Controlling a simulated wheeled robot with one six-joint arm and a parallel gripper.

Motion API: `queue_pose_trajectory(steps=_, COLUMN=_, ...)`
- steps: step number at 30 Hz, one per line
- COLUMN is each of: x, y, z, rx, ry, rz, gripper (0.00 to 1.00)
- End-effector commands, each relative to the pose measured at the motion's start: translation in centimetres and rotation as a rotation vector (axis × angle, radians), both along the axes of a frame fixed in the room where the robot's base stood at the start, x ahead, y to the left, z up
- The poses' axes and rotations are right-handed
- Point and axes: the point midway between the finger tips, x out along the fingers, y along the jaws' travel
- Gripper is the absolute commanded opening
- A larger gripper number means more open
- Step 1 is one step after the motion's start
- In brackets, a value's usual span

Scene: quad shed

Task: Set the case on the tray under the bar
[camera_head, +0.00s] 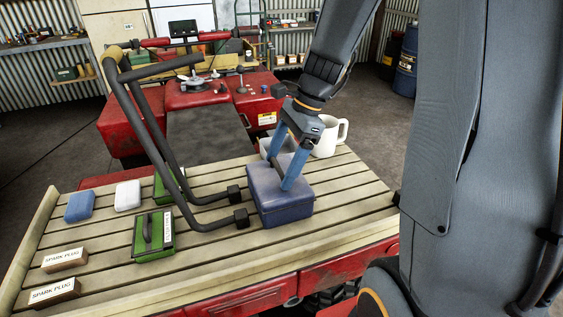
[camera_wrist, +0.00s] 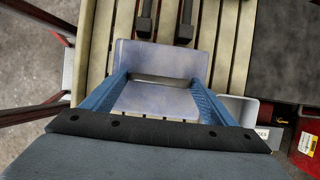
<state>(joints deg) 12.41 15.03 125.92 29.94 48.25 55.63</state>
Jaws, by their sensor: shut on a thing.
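A blue-grey box-shaped case (camera_head: 281,208) is at the right part of the wooden slatted tray (camera_head: 330,225). My gripper (camera_head: 281,176) reaches down from above with its blue fingers on either side of the case and is shut on it. In the wrist view the case (camera_wrist: 165,58) lies between the fingers (camera_wrist: 164,84). I cannot tell whether the case rests on the slats or hangs just over them. The dark bent bar (camera_head: 150,115) rises over the tray, left of the case, its two lower ends in black blocks close beside the case.
A white mug (camera_head: 328,140) and a pale grey container (camera_head: 272,147) stand behind the case. On the left are a green box with a handle (camera_head: 150,240), a blue box (camera_head: 79,206), a white box (camera_head: 127,196) and two spark plug boxes (camera_head: 65,259). The front right slats are bare.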

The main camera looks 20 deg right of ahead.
Motion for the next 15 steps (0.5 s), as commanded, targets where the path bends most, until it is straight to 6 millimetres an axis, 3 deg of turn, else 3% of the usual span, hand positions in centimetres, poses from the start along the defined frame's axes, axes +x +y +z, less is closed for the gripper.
queue_pose_trajectory(steps=6, x=0.04, y=-0.01, z=0.02, rx=0.0, ry=-0.001, rz=0.0, gripper=0.17)
queue_pose_trajectory(steps=7, x=0.01, y=-0.01, z=-0.03, rx=0.0, ry=0.0, rz=0.0, gripper=0.83)
queue_pose_trajectory(steps=10, x=0.0, y=-0.01, z=-0.01, rx=0.0, ry=0.0, rz=0.0, gripper=0.99)
queue_pose_trajectory(steps=15, x=0.0, y=-0.01, z=0.0, rx=0.0, ry=0.0, rz=0.0, gripper=0.99)
